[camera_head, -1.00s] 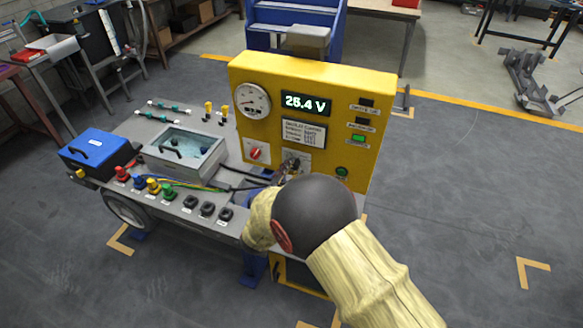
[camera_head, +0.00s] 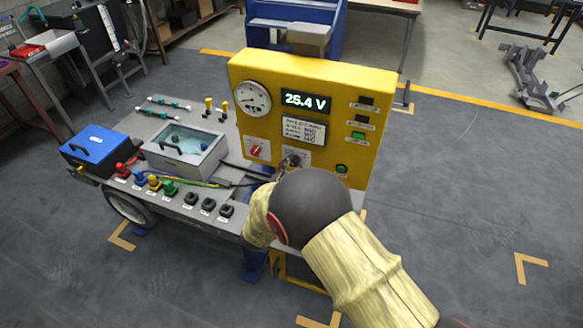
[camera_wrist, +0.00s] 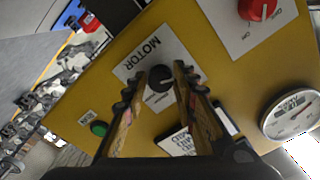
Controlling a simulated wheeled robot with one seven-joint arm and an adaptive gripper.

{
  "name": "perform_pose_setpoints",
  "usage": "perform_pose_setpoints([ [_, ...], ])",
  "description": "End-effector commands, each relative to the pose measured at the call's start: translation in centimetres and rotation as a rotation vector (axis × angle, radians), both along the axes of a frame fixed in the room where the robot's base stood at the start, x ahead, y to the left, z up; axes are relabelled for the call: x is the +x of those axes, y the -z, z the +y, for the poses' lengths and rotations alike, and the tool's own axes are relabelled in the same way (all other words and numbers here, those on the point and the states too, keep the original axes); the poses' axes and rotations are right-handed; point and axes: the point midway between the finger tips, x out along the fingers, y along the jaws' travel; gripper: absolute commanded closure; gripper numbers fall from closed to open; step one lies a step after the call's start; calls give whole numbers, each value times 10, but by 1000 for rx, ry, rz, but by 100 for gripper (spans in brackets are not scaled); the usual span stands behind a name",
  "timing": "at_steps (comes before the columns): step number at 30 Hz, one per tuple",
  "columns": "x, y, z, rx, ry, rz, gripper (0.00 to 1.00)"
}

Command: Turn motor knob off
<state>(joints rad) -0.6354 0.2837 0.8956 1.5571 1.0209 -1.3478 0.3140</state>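The motor knob (camera_wrist: 160,78) is a dark round knob on a white plate (camera_wrist: 135,66) labelled MOTOR, on a yellow panel. It also shows small in the head view (camera_head: 293,160). My gripper (camera_wrist: 158,76) is open, with one finger on each side of the knob. The fingertips are close to the knob; I cannot tell whether they touch it. The knob's pointer setting is not clear. In the head view my arm hides most of the gripper.
A red knob (camera_head: 255,149) sits left of the motor knob, below a round gauge (camera_head: 252,97). A lit voltage display (camera_head: 305,102) is above. Green buttons (camera_head: 341,169) are at the right.

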Motion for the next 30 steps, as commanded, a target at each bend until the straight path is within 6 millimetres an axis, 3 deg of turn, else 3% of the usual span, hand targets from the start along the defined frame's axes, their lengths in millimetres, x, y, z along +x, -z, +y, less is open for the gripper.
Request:
perform_pose_setpoints([
  [7,0,-1,0,0,1,-2,57],
  [18,-4,-1,2,1,0,-3,57],
  [23,-24,-1,10,1,-2,-2,57],
  [30,-71,-1,27,0,-3,-3,57],
])
